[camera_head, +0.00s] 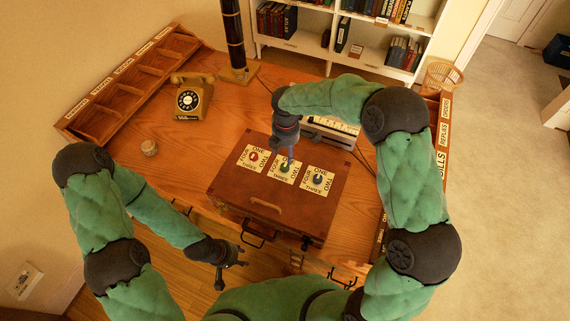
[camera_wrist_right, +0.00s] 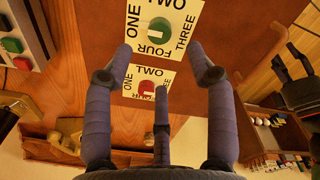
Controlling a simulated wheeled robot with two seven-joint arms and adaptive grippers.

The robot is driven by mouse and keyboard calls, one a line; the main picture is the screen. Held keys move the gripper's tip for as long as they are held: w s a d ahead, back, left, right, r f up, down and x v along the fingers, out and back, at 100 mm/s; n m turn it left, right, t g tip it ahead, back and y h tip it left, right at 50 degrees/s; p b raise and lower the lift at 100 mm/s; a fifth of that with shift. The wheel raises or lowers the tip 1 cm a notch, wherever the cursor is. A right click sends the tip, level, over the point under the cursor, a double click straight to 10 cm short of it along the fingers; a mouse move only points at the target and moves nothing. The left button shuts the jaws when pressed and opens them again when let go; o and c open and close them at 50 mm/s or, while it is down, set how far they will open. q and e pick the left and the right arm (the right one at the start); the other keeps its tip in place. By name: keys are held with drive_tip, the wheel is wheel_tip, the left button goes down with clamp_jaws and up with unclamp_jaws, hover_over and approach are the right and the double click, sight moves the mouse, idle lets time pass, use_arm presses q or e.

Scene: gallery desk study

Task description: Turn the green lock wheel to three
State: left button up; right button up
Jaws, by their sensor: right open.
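A brown box (camera_head: 228,190) lies on the desk with three lettered cards on its lid. The green lock wheel (camera_head: 285,168) is on the middle card, between a red wheel (camera_head: 253,156) and a dark blue wheel (camera_head: 318,179). My right gripper (camera_head: 291,154) is over the middle card and partly covers it. In the right wrist view, the open fingers (camera_wrist_right: 163,62) are spread, empty, with the green wheel (camera_wrist_right: 158,30) beyond their tips. Which number it points to is unclear. My left gripper (camera_head: 231,268) is low in front of the box, its fingers apart and empty.
The wooden desk (camera_head: 190,150) carries a telephone (camera_head: 192,99), a dark column (camera_head: 234,40) and a slotted rack (camera_head: 130,80) at the left. A labelled rack (camera_head: 443,130) is at the right. Bookshelves stand behind. The desk left of the box is mostly clear.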

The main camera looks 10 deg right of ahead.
sight(285, 166)
wheel_tip(285, 166, down, 8)
drive_tip(key=shift+w+f+b, duration=0.15)
drive_tip(key=shift+f+b, duration=0.1)
drive_tip(key=shift+b, duration=0.25)
drive_tip(key=shift+c, duration=0.3)
clamp_jaws()
